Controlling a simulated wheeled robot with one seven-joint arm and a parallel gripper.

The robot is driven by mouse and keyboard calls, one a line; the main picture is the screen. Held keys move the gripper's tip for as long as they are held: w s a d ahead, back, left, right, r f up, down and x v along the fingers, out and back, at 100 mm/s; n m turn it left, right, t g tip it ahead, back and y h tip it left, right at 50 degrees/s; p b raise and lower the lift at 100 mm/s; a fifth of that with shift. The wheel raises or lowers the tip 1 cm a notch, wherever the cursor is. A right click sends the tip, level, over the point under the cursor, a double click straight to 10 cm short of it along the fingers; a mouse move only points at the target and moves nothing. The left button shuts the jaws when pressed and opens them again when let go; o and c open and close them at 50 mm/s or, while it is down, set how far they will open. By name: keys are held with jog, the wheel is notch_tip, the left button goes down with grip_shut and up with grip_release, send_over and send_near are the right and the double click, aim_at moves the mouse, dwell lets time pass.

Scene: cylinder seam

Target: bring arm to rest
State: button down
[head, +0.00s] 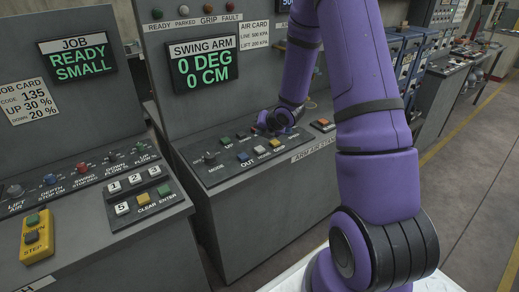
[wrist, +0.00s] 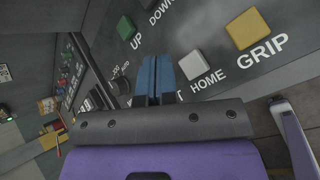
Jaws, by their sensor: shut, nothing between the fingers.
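My gripper (wrist: 156,76) is shut, its two blue fingers together and empty, over the swing arm button panel (wrist: 285,70) in the wrist view. The fingers point between the green UP button (wrist: 126,27) and the white HOME button (wrist: 193,65). The yellow GRIP button (wrist: 247,28) is to the right. I cannot tell whether the fingertips touch the panel. In the head view my gripper (head: 272,122) is low over the sloped panel (head: 215,175) and hides part of it. The swing arm display (head: 205,65) reads 0 DEG, 0 CM.
The job display (head: 77,53) reads READY SMALL on the left console, which has a keypad (head: 140,198) and a yellow box with buttons (head: 36,236). An orange button (head: 322,124) is right of my gripper. A cluttered bench (head: 455,75) stands far right, beside open floor (head: 470,160).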

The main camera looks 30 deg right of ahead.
jog(key=shift+r, duration=0.6)
jog(key=s+a+r+m+g+h, duration=0.1)
jog(key=s+a+r+m, duration=0.15)
jog(key=r+m, duration=0.35)
jog(key=s+a+r+m+h, duration=0.1)
jog(key=s+r+m, duration=0.25)
jog(key=r, duration=0.45)
jog(key=s+a+r+m+g+h, duration=0.1)
jog(key=s+a+r+m, duration=0.1)
jog(key=s+r+m, duration=0.35)
jog(key=s+a+r+m, duration=0.3)
jog(key=s+m, duration=0.1)
jog(key=s, duration=0.3)
jog(key=s+a+r+m+g+y, duration=0.1)
jog(key=s+a+r+m, duration=0.2)
jog(key=s, duration=0.5)
jog(key=s+a+r+m+g, duration=0.1)
jog(key=s+a+r+m, duration=0.3)
jog(key=s+m, duration=0.2)
jog(key=shift+s+a+m+y, duration=0.3)
jog(key=shift+s+y, duration=0.1)
jog(key=shift+s, duration=0.5)
